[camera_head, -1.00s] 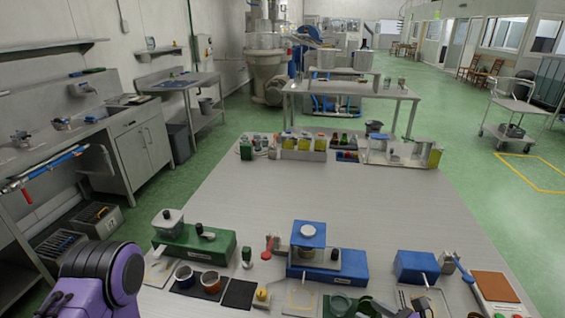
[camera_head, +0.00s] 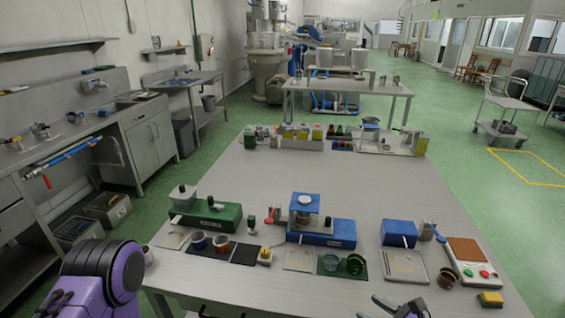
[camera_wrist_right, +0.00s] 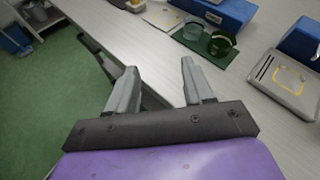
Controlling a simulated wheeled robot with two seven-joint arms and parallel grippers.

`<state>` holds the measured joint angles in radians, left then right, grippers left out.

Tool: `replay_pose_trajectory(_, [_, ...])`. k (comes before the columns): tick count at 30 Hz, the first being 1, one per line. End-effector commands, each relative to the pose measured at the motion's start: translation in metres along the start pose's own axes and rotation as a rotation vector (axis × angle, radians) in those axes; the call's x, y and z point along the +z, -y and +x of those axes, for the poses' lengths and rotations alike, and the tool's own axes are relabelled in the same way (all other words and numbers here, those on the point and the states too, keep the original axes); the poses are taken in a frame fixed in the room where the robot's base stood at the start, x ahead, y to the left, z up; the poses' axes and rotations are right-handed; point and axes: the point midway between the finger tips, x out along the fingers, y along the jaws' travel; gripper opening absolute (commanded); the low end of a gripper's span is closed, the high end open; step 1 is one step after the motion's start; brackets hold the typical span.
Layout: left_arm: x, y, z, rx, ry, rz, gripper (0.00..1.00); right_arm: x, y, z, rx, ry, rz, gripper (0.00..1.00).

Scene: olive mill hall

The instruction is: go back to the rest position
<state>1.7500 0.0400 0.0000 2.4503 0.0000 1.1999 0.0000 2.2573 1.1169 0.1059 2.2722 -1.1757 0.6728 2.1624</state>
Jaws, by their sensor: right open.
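My right gripper (camera_head: 392,306) shows at the bottom edge of the head view, in front of the table's front edge. In the right wrist view its two grey fingers (camera_wrist_right: 158,72) stand apart with nothing between them. They are over the table's edge and the green floor, clear of the glass cups.
The long table (camera_head: 300,180) carries a green device (camera_head: 205,216), a blue device (camera_head: 320,232), a blue box (camera_head: 398,233), a green mat (camera_head: 330,266) with glass cups, and a red-green button box (camera_head: 472,262). Its middle is clear. A sink counter (camera_head: 150,112) stands left.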

Motion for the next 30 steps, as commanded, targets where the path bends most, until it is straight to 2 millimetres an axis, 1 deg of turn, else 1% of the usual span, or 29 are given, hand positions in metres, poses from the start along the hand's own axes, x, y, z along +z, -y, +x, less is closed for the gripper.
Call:
replay_pose_trajectory(8, [0.000,0.000,0.000,0.000,-0.001,0.000,0.52,-0.002,0.011,-0.001,-0.072,-0.021,-0.211,0.52])
replay_pose_trajectory(11, [0.000,0.000,0.000,0.000,0.000,0.000,0.52,-0.006,0.016,-0.002,-0.107,-0.056,-0.322,0.52])
replay_pose_trajectory(14, [0.001,0.000,0.002,0.000,0.000,0.000,0.52,-0.017,0.017,-0.003,-0.126,-0.124,-0.464,0.52])
replay_pose_trajectory(16, [0.002,-0.001,0.004,0.000,0.000,0.000,0.52,-0.033,0.013,-0.004,-0.121,-0.203,-0.593,0.52])
replay_pose_trajectory(17, [0.002,-0.001,0.005,0.000,0.000,0.000,0.52,-0.043,0.010,-0.006,-0.110,-0.247,-0.660,0.52])
replay_pose_trajectory(20, [0.005,-0.001,0.013,0.000,0.000,0.000,0.52,-0.091,-0.007,-0.016,-0.014,-0.451,-0.939,0.52])
replay_pose_trajectory(21, [0.007,-0.002,0.017,0.000,0.000,0.000,0.52,-0.117,-0.017,-0.024,0.061,-0.549,-1.071,0.52])
replay_pose_trajectory(22, [0.008,-0.002,0.021,0.000,0.000,0.000,0.52,-0.138,-0.025,-0.033,0.132,-0.626,-1.173,0.52])
replay_pose_trajectory(23, [0.010,-0.002,0.025,0.000,0.000,0.000,0.52,-0.159,-0.035,-0.044,0.219,-0.705,-1.278,0.52])
replay_pose_trajectory(24, [0.012,-0.003,0.030,0.000,0.000,0.000,0.52,-0.188,-0.047,-0.061,0.346,-0.804,-1.412,0.52])
replay_pose_trajectory(27, [0.017,-0.004,0.040,0.000,0.000,0.000,0.52,-0.237,-0.071,-0.104,0.630,-0.971,-1.636,0.52])
replay_pose_trajectory(30, [0.019,-0.004,0.047,0.000,0.000,0.000,0.52,-0.265,-0.092,-0.132,0.796,-1.032,-1.717,0.52])
